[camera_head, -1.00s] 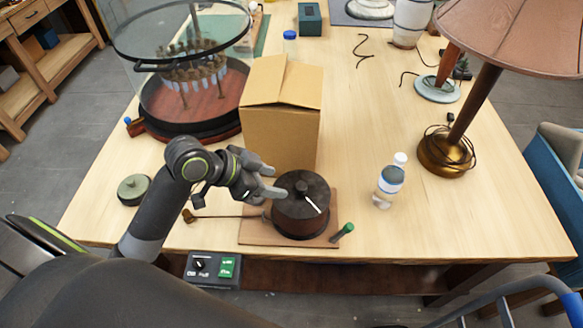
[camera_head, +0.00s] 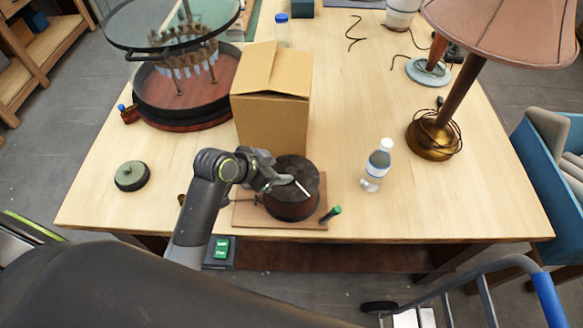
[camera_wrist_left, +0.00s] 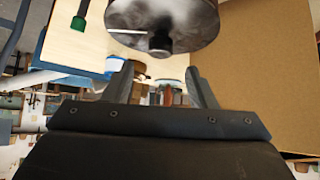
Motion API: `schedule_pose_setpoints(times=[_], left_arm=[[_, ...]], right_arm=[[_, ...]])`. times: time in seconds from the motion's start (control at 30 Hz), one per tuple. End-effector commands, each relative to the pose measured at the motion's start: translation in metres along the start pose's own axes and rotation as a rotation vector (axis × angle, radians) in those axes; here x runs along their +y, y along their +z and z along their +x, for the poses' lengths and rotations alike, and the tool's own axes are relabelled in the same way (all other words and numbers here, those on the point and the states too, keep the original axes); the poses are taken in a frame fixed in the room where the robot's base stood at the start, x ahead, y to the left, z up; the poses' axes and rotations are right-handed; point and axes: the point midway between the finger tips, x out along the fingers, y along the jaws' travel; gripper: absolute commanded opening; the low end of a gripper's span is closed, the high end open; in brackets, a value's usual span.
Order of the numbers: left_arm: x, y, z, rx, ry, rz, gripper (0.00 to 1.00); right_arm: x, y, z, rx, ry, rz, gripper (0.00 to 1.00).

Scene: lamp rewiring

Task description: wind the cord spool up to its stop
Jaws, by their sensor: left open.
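The cord spool (camera_head: 291,205) is a dark, round drum with a white line on its top, standing on a brown board (camera_head: 247,215) near the table's front edge. A green-tipped handle (camera_head: 331,214) sticks out at the board's right. My left gripper (camera_head: 287,182) is open at the left part of the spool's top and hides the knob there in the head view. In the left wrist view the spool (camera_wrist_left: 180,18) and its dark knob (camera_wrist_left: 158,44) show beyond the open fingers (camera_wrist_left: 163,78), with nothing between them. My right gripper is not in view.
A cardboard box (camera_head: 270,115) stands close behind the spool. A water bottle (camera_head: 376,165) and a lamp (camera_head: 432,138) stand to the right. A round green-topped item (camera_head: 131,175) lies left, and a switch box (camera_head: 221,252) is at the front edge.

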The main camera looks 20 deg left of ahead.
Motion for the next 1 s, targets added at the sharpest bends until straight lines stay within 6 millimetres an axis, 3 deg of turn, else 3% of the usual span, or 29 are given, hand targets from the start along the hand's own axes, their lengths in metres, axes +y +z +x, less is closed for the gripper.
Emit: schedule_pose_setpoints(times=[0.2, 0.43, 0.93, 1.0], left_arm=[[0.001, -0.001, 0.034, -0.002, 0.002, -0.002, 0.51], [0.001, -0.001, 0.060, -0.001, 0.003, 0.000, 0.51], [0.001, 0.000, 0.071, 0.000, 0.001, 0.001, 0.51], [0.001, 0.000, 0.071, 0.000, 0.001, 0.001, 0.42]], right_arm=[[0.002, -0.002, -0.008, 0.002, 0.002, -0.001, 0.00], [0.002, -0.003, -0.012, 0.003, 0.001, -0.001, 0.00], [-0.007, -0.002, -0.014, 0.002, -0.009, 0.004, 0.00], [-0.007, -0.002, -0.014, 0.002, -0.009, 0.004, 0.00]])
